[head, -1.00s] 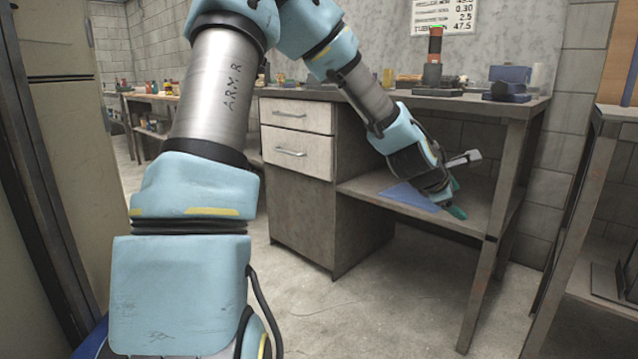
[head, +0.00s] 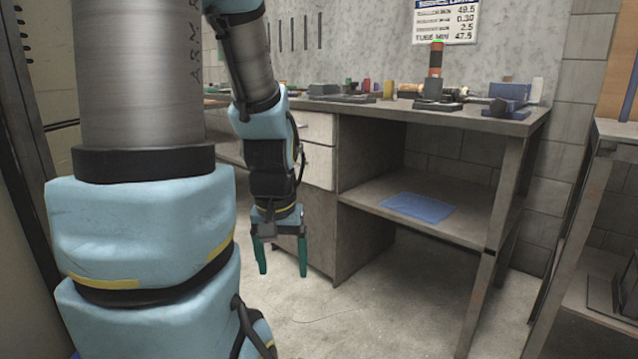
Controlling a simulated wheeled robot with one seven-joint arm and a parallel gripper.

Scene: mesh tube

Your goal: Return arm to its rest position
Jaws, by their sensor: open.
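My gripper (head: 283,262) hangs pointing down in front of the workbench's drawer cabinet. Its two green fingers are spread apart with nothing between them. My light blue and metal arm (head: 150,215) fills the left of the head view and is folded in close. The arm hides part of the drawers and the background on the left.
A workbench (head: 462,117) stands ahead, with a blue mat (head: 418,207) on its lower shelf (head: 362,195). A shelf rack (head: 600,215) is at right. Concrete floor (head: 400,310) is clear.

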